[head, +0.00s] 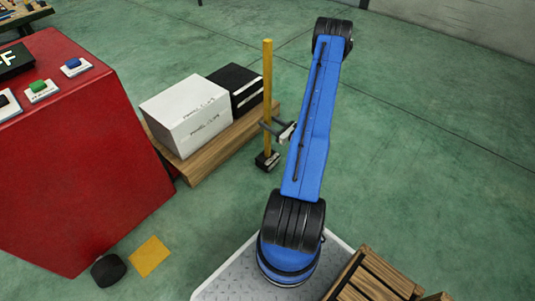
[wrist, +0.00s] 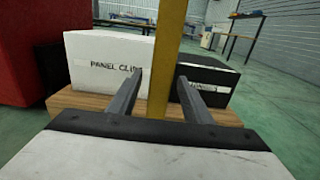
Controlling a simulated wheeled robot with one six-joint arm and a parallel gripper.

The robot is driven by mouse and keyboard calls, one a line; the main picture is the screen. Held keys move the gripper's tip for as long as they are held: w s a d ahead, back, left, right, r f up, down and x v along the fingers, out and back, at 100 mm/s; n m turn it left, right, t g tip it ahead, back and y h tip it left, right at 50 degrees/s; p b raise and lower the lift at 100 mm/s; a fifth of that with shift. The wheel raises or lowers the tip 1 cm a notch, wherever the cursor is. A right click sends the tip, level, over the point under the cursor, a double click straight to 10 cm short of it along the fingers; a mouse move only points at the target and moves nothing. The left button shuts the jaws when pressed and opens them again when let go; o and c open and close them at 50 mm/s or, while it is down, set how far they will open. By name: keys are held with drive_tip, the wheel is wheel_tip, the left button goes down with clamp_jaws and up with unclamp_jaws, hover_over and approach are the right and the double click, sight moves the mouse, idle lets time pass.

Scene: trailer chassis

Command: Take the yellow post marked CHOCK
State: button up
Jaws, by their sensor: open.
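The yellow post (head: 268,85) stands upright from a small black base (head: 267,161) on the floor, beside the wooden pallet. No CHOCK marking can be read on the part of the post in view. In the wrist view the post (wrist: 167,60) rises between the two fingers of my gripper (wrist: 160,92). The fingers are open, one on each side of the post, with gaps visible. In the head view my gripper (head: 272,128) is at the post's lower half, partly hidden by my blue arm.
A white box (head: 186,115) marked PANEL CLIPS and a black box (head: 236,88) sit on a wooden pallet (head: 225,140) behind the post. A red cabinet with buttons (head: 80,160) stands left. A yellow square (head: 149,256) and black round object (head: 108,271) lie on the floor.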

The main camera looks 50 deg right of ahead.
drive_tip(key=w, duration=0.4)
drive_tip(key=shift+w+a, duration=0.15)
drive_tip(key=shift+c, duration=0.3)
clamp_jaws()
idle(1.0)
